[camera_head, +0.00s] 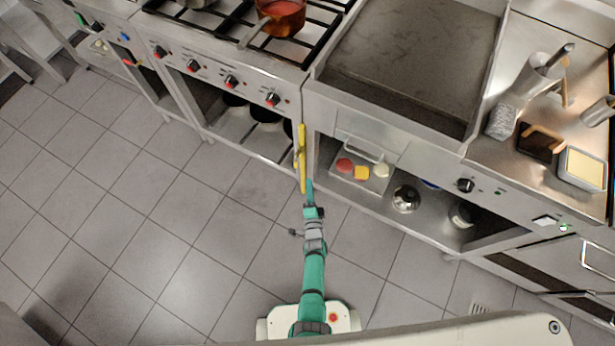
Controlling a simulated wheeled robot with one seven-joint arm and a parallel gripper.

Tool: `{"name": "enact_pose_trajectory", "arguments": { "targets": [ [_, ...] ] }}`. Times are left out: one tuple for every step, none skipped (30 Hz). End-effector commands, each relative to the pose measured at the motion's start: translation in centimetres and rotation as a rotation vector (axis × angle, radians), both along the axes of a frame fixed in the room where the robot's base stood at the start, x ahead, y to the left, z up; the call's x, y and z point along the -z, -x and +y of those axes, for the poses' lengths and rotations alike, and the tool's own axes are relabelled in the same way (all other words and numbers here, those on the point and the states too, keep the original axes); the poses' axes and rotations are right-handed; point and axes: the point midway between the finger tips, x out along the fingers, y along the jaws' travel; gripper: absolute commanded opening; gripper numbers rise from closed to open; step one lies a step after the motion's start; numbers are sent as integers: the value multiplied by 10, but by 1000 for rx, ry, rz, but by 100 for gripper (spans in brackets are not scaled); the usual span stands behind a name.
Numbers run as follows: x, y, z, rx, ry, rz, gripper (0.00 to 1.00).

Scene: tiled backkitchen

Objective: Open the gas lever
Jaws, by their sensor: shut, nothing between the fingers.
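A yellow bar (301,160), which looks like the gas lever with its pipe, runs upright at the gap between the stove and the griddle unit. A short yellow piece sticks out at its middle; I cannot make out the lever's exact position. My gripper (309,186) is at the low end of the yellow bar, just to its right. It is shut and empty. I cannot tell whether it touches the bar.
The stove (230,62) with a red pot (281,17) and red-marked knobs stands to the left. The griddle (410,60) is to the right, over a shelf with a tray (372,182) and a metal bowl (406,199). The tiled floor (150,230) is clear at left.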

Motion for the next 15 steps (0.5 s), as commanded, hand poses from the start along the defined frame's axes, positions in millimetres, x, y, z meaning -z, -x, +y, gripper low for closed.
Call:
{"name": "enact_pose_trajectory", "arguments": {
  "targets": [
    [0, 11, 2, -3, 1, 0, 0],
    [0, 17, 2, -4, 1, 1, 0],
    [0, 24, 1, -2, 1, -1, 0],
    [0, 30, 0, -1, 1, 0, 0],
    [0, 35, -1, 1, 0, 1, 0],
    [0, 42, -2, 4, 1, 0, 0],
    [0, 47, -3, 6, 0, 0, 0],
    [0, 51, -4, 7, 0, 0, 0],
    [0, 56, -5, 8, -1, 1, 0],
    [0, 60, -5, 10, -1, 0, 0],
    [0, 63, -5, 10, -1, 0, 0],
    [-1, 65, -6, 11, -1, -1, 0],
    [-1, 67, -6, 11, -1, -2, 0],
    [-1, 69, -6, 11, -1, -2, 0],
    [0, 71, -6, 11, -1, -2, 0]
  ]
}}
